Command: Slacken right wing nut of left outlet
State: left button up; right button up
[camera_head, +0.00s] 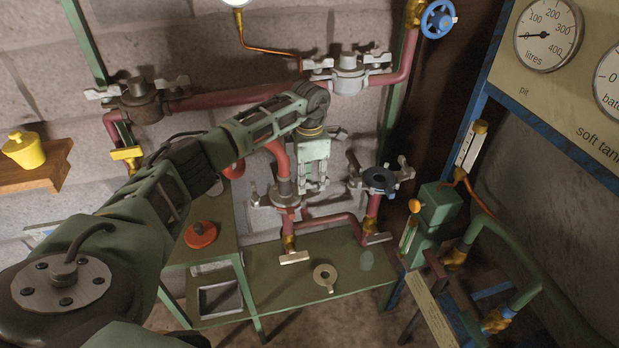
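The left outlet (284,196) is a grey flange on a red pipe, low in the middle of the head view. A pale wing nut (254,198) shows on its left side. My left gripper (314,186) reaches down from above onto the right side of this flange, where the right wing nut sits. The fingers and palm cover most of that nut, and I cannot tell whether they touch or grip it. My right gripper is not in view.
A second flange with a dark ring (380,180) and wing nuts stands close on the right. Two wing-nut unions (348,80) (139,98) sit higher up. The green bench (300,295) below bears a brass ring (325,277). A red-knobbed disc (200,235) lies left.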

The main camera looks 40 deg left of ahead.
pick_arm(q)
grip_shut()
jog(key=shift+n, duration=0.4)
jog(key=n, duration=0.3)
jog(key=shift+s+d, duration=0.1)
jog(key=shift+d, duration=0.1)
jog(key=n, duration=0.5)
jog(key=shift+d, duration=0.3)
jog(key=n, duration=0.5)
jog(key=shift+d, duration=0.35)
jog(key=shift+w+d+n, duration=0.1)
jog(key=shift+w+n, duration=0.05)
jog(key=shift+n, duration=0.95)
jog(key=shift+w+d+n, duration=0.1)
jog(key=shift+n, duration=1)
jog(key=shift+o, duration=1.1)
grip_release()
